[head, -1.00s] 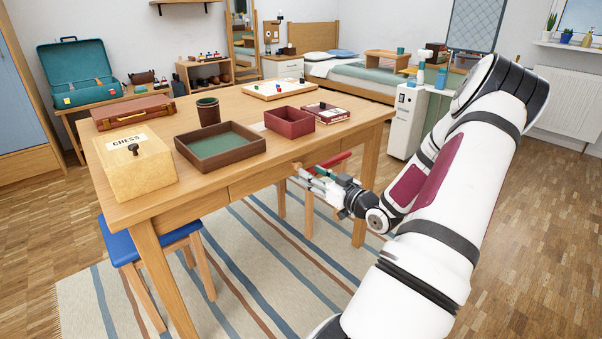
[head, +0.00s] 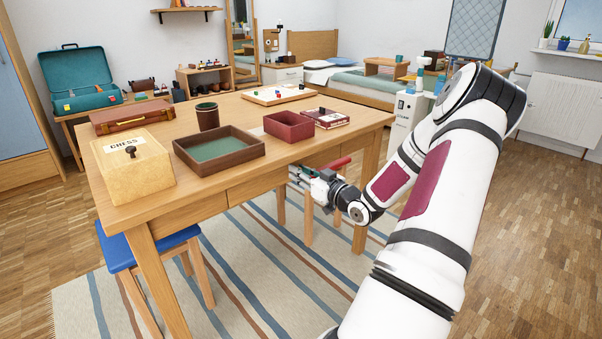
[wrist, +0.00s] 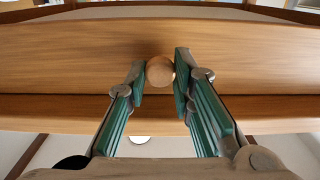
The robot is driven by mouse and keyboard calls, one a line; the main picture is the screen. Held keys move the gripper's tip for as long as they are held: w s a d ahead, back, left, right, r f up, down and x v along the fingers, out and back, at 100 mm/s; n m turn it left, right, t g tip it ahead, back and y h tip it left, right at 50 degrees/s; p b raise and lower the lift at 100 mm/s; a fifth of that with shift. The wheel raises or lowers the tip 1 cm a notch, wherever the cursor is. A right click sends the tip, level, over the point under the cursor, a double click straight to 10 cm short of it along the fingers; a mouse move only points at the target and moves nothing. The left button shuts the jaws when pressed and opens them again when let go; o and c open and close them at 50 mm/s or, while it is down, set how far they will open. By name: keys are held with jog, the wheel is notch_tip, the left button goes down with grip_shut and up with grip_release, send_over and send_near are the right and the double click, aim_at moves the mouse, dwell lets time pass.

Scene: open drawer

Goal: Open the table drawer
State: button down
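The wooden table's drawer front (head: 257,187) lies under the tabletop and looks shut in the head view. A round wooden knob (wrist: 160,71) sticks out of the front in the wrist view. In the head view my gripper (head: 294,175) is low at the table's front edge, right of centre, and hides the knob.
On the table (head: 228,104) stand a chess box (head: 125,175), a brown tray (head: 182,157), a dark cup (head: 207,117) and a red box (head: 289,135). A blue stool (head: 118,254) stands under the left end. The striped rug in front is clear.

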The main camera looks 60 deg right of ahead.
jog(key=p+v, duration=0.4)
jog(key=v, duration=1.8)
jog(key=shift+f, duration=0.1)
jog(key=c, duration=1.4)
grip_release()
jog(key=shift+d, duration=0.1)
jog(key=shift+s, duration=0.15)
jog(key=v, duration=1.1)
jog(key=shift+s, duration=0.4)
